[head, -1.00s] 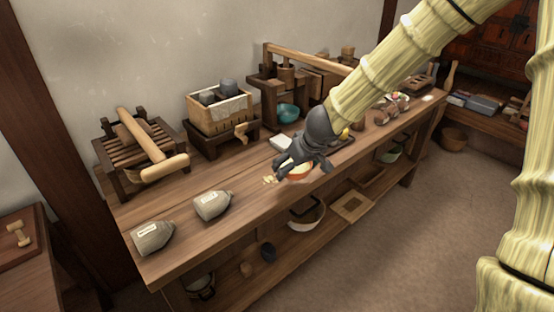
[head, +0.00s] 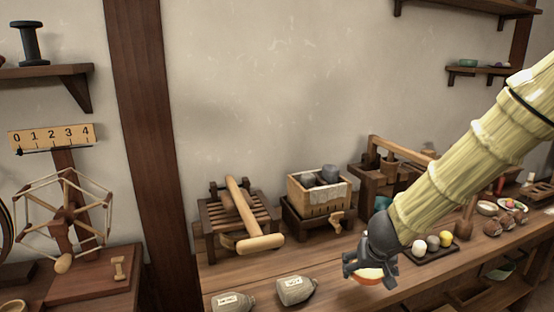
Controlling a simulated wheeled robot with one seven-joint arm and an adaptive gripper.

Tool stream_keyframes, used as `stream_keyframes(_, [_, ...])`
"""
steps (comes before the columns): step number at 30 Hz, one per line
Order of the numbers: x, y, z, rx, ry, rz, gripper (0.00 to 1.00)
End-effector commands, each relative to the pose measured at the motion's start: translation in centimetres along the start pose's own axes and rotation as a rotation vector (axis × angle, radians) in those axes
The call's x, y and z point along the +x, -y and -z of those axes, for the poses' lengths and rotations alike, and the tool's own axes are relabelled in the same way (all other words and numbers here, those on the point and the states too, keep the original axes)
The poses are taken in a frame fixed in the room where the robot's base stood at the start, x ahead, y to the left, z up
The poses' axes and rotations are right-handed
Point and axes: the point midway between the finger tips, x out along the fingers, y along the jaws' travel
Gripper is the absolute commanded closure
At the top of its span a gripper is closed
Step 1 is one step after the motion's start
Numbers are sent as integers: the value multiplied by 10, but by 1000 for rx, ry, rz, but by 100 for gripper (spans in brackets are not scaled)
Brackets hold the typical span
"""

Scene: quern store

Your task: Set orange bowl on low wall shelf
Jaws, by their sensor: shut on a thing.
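The orange bowl (head: 366,280) is at the lower middle of the head view, with an orange outside and a pale yellow inside. My gripper (head: 364,268) is shut on it from above, and its dark fingers hide part of the rim. I cannot tell whether the bowl touches the bench top. A small low wall shelf (head: 490,77) is on the wall at the upper right, below a longer, higher shelf (head: 470,10). It carries a green item (head: 467,63) and a small purple one (head: 502,65). My arm passes in front of its right end.
On the bench (head: 330,297) are two grey labelled sacks (head: 296,290), a slatted press (head: 238,215), a crate (head: 318,197) and a tray with several balls (head: 433,248). Another wall shelf (head: 45,73) holds a black spool (head: 30,43) at the left.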

Motion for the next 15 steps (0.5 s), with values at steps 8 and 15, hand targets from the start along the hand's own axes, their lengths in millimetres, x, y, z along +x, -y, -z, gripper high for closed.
stream_keyframes(8, [5, 44, -5, 101, -7, -52, 38])
stream_keyframes(15, [3, 63, -7, 147, -10, -74, 38])
